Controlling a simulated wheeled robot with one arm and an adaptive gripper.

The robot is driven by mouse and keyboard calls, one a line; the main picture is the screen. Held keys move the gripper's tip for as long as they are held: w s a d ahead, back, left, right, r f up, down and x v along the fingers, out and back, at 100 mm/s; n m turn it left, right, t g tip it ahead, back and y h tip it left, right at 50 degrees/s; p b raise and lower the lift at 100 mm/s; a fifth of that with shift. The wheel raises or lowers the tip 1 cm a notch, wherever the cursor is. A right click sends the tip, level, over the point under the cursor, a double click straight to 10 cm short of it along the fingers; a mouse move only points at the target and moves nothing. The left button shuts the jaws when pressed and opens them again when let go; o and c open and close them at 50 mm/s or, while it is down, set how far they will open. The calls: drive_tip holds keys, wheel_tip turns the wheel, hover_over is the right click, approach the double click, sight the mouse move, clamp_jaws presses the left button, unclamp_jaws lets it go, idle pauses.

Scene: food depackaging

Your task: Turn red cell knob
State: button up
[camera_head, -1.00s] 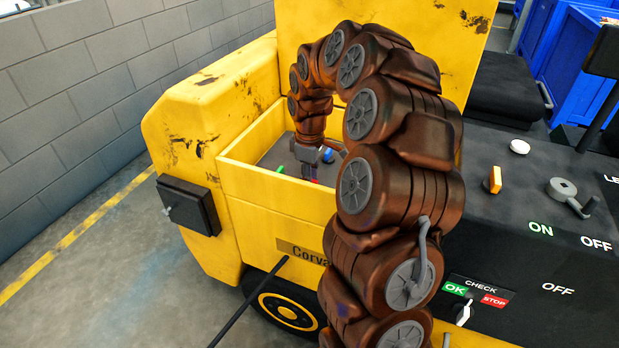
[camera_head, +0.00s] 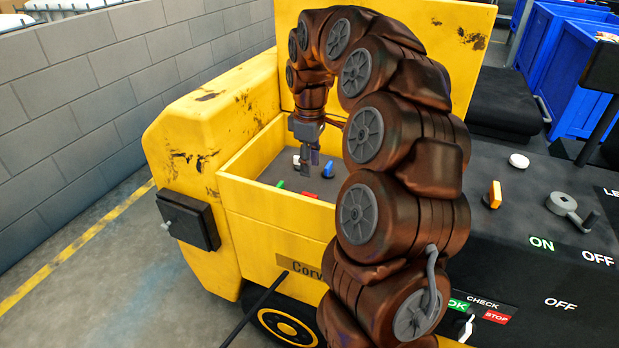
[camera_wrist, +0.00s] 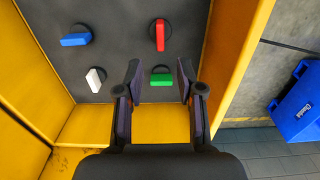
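The red knob (camera_wrist: 160,35) is a bar on a round dark base, on the grey panel inside the yellow bin. In the wrist view it stands lengthwise, beyond my fingertips; the head view shows it (camera_head: 309,195) just below my gripper (camera_head: 309,168). My gripper (camera_wrist: 160,78) is open and empty, with its fingers apart above the panel. The green knob (camera_wrist: 161,79) shows between the fingers in the wrist view, but I cannot tell the gap in depth. No finger visibly touches a knob.
A blue knob (camera_wrist: 75,40) and a white knob (camera_wrist: 95,78) sit left of the red one in the wrist view. Yellow bin walls (camera_wrist: 238,50) enclose the panel. A dark console (camera_head: 540,215) with other knobs stands at the right of the head view.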

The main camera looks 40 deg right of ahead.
drive_tip(key=shift+r, duration=1.1)
drive_tip(key=s+a+r, duration=0.1)
drive_tip(key=a, duration=0.1)
drive_tip(key=s+a+r+p, duration=0.1)
drive_tip(key=s+a, duration=0.1)
drive_tip(key=a, duration=0.1)
drive_tip(key=s+a+r+p, duration=0.1)
drive_tip(key=a, duration=0.2)
drive_tip(key=shift+s, duration=0.15)
drive_tip(key=s+a+m+g+p, duration=0.1)
drive_tip(key=s+a+m+p, duration=0.2)
drive_tip(key=s, duration=1)
drive_tip(key=s+a+m+p, duration=0.3)
drive_tip(key=s+a+p, duration=0.1)
drive_tip(key=s+a, duration=0.6)
drive_tip(key=s, duration=0.3)
drive_tip(key=shift+f+g, duration=0.25)
drive_tip(key=shift+g, duration=0.15)
drive_tip(key=shift+s+a, duration=0.1)
drive_tip(key=shift+s, duration=0.05)
